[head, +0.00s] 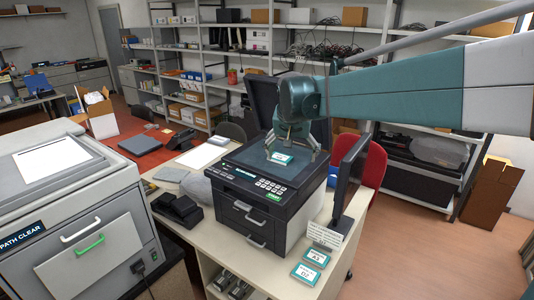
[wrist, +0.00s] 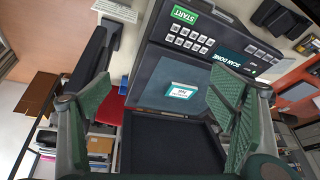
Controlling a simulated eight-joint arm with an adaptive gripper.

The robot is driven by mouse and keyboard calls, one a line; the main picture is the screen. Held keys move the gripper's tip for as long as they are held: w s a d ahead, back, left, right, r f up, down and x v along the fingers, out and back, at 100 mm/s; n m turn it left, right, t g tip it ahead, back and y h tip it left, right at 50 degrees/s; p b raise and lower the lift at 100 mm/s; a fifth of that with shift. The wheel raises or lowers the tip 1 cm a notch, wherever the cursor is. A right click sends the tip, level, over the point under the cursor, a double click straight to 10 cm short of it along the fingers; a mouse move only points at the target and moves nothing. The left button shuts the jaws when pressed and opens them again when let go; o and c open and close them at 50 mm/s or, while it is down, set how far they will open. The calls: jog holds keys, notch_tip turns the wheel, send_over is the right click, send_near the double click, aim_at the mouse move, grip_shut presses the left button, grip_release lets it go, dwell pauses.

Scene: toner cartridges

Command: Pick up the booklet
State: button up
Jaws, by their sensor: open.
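A small teal booklet with a white label (head: 283,158) lies flat on the glass of the copier (head: 258,205), whose lid (head: 262,98) is raised. In the wrist view the booklet (wrist: 181,91) lies on the glass between my fingers, farther off than the fingertips. My gripper (head: 294,150) is open and empty over the glass; its green pads show at both sides of the wrist view (wrist: 160,105). Two similar teal items with white labels, one behind (head: 316,257) and one in front (head: 305,273), lie on the desk right of the copier.
A dark monitor (head: 349,180) stands close to the copier's right side. The raised lid stands behind the glass. The copier's display reads SCAN DONE (wrist: 236,60).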

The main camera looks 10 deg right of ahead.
jog(key=w+f+m+g+p, duration=0.1)
jog(key=w+f+m+p, duration=0.15)
jog(key=w, duration=1.15)
jog(key=m+h+p, duration=0.1)
jog(key=h+p, duration=0.1)
send_near(280, 157)
jog(key=shift+w+d+g, duration=0.15)
jog(key=shift+d+g, duration=0.1)
jog(key=shift+g, duration=0.05)
jog(key=shift+x, duration=1.3)
jog(key=shift+f, duration=0.1)
jog(key=shift+x, duration=2.5)
jog(key=shift+a, duration=0.15)
jog(key=c, duration=1.1)
